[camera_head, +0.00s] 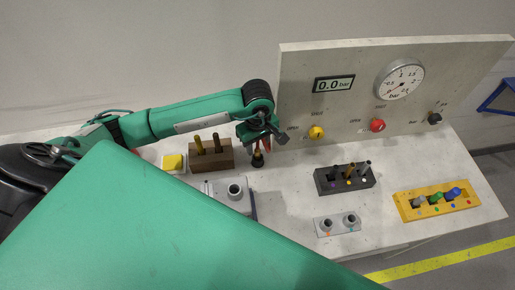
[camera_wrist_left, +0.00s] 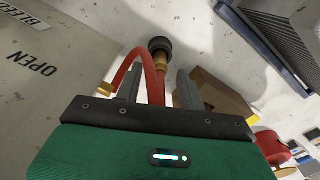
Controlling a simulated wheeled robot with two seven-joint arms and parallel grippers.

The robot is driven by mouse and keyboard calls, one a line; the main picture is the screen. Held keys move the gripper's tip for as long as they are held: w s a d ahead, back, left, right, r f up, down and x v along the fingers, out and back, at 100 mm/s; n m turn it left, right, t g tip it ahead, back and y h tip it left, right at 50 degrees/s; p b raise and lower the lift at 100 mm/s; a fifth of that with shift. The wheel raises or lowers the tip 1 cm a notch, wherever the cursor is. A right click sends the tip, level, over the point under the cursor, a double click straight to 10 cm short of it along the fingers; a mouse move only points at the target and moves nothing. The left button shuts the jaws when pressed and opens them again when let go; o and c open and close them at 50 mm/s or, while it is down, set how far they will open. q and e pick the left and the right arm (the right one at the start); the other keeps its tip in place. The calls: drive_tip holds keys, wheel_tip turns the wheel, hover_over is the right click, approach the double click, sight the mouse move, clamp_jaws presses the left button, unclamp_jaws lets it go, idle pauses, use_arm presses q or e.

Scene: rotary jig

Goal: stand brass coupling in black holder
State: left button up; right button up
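The black holder (camera_head: 345,182) stands on the bench right of centre, with a black, a brass-coloured and a grey piece upright in it. The brass-coloured piece (camera_head: 350,172) is in the middle. My left gripper (camera_head: 259,147) points down at the back of the bench. Below it is a fitting with a black end (camera_head: 257,161). The left wrist view shows this fitting's brass stem (camera_wrist_left: 161,62) just past my parted fingertips, with a red hose (camera_wrist_left: 155,80) between the fingers. I see no finger touching the brass. Which brass part is the coupling I cannot tell. My right gripper is out of view.
A brown block (camera_head: 212,160) with two upright rods and a yellow-topped box (camera_head: 172,162) stand left of the gripper. A grey fixture (camera_head: 232,204) is in front. A yellow rack (camera_head: 438,205) is at right. The gauge panel (camera_head: 345,115) rises behind.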

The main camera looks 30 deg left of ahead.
use_arm(q)
wheel_tip(320, 180, up, 10)
drive_tip(key=b, duration=0.2)
drive_tip(key=shift+f+b, duration=0.15)
drive_tip(key=shift+b, duration=0.25)
